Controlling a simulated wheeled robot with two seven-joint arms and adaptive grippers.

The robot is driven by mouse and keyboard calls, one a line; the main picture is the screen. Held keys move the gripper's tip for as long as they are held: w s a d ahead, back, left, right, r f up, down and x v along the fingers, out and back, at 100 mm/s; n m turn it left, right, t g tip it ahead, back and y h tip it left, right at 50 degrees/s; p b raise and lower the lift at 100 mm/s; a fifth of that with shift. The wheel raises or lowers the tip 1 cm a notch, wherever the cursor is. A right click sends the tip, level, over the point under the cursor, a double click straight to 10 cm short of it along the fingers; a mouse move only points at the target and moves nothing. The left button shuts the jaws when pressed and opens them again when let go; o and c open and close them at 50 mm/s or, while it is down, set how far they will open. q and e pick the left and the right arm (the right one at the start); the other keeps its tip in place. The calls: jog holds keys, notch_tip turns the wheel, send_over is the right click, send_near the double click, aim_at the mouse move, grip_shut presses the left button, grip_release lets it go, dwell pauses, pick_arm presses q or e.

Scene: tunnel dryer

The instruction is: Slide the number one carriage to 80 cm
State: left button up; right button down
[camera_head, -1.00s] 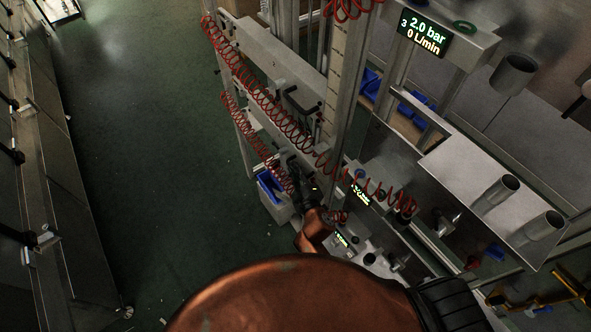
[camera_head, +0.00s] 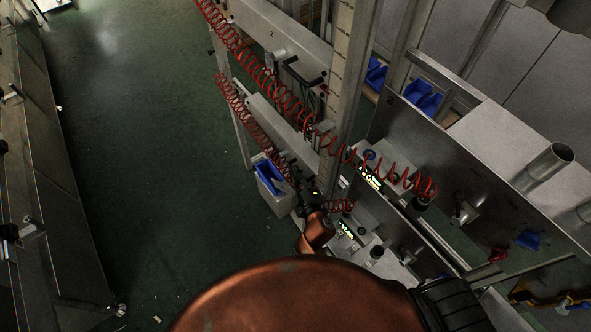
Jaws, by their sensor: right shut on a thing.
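A grey lower carriage beam (camera_head: 272,118) on the vertical frame is likely the number one carriage; I cannot read a number on it. A beam marked 2 (camera_head: 268,38) sits above it. A pale upright with scale marks (camera_head: 340,70) stands at their right end; its figures are too small to read. My right gripper (camera_head: 301,188) is low by the upright, at the right end of the lower beam. It is shut on a dark part, apparently the carriage handle, mostly hidden by my gripper and wrist. My left gripper is out of view.
Red coiled hoses (camera_head: 262,75) hang across the beams and close to my right gripper. A grey bin with blue inside (camera_head: 273,190) stands left of it. Panels with lit displays (camera_head: 370,178) are at the right. Green floor (camera_head: 150,150) is open at the left.

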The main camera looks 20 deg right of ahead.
jog(key=shift+s+f, duration=0.1)
jog(key=shift+f, duration=0.3)
jog(key=c, duration=2)
grip_release()
jog(key=shift+r, duration=0.2)
jog(key=v, duration=1.2)
